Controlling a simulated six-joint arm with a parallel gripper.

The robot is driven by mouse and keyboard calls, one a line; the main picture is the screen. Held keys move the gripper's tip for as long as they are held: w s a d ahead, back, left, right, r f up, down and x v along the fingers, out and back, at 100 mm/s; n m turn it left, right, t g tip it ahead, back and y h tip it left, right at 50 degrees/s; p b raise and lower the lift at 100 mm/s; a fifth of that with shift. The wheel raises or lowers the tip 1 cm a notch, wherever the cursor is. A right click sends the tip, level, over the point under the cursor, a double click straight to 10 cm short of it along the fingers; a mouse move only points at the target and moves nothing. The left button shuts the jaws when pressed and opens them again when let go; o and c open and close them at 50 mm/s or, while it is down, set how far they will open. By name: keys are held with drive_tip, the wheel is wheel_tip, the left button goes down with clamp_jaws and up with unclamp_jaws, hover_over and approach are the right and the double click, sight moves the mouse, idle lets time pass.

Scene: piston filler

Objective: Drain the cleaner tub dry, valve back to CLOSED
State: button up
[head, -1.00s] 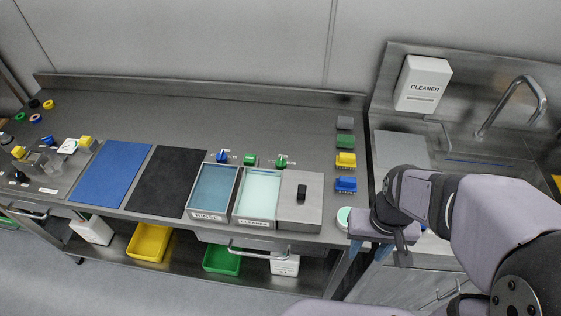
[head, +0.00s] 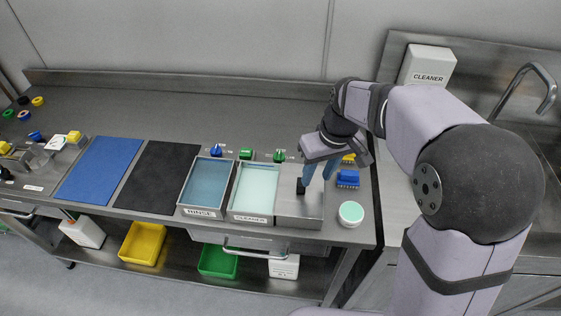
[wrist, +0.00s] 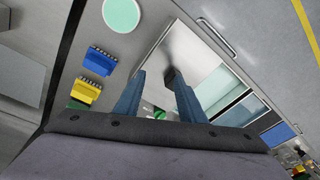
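The cleaner tub (head: 253,190) is a metal tub labelled CLEANER with pale mint liquid inside; it also shows in the wrist view (wrist: 215,88). A green valve knob (head: 280,155) stands behind it, to the right. In the wrist view a green knob (wrist: 159,113) shows partly between my fingers, farther off. Its handle setting is too small to read. My gripper (head: 318,172) is open and empty, fingers pointing down above the metal cover right of the cleaner tub. The open fingers (wrist: 157,82) also show in the wrist view, apart.
The rinse tub (head: 206,184), with a blue valve knob (head: 216,150), stands left of the cleaner tub. The metal cover (head: 290,210) has a black handle (head: 300,186). Yellow (head: 349,158) and blue (head: 347,178) brushes and a mint-topped round dish (head: 351,212) lie at right.

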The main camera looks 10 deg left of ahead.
drive_tip(key=w+a+n+b, duration=0.1)
drive_tip(key=a, duration=0.1)
drive_tip(key=w+a+f+n, duration=0.1)
drive_tip(key=w+a, duration=0.1)
drive_tip(key=a, duration=0.1)
drive_tip(key=w+a+y+b, duration=0.1)
drive_tip(key=w+a, duration=0.1)
drive_tip(key=shift+w+a+f+n+t+b, duration=0.2)
drive_tip(key=shift+a+n+t+b, duration=0.1)
drive_tip(key=shift+n+b, duration=0.1)
drive_tip(key=t+b, duration=0.1)
drive_tip(key=b, duration=0.2)
approach(279, 156)
drive_tip(key=f, duration=0.1)
drive_tip(key=shift+n+t+y, duration=0.3)
drive_tip(key=shift+y, duration=0.1)
drive_tip(key=shift+d+p+x, duration=0.2)
drive_tip(key=shift+p+x, duration=0.75)
drive_tip(key=shift+x, duration=2.75)
drive_tip(key=shift+s+f, duration=0.1)
drive_tip(key=shift+s, duration=0.1)
drive_tip(key=c, duration=0.8)
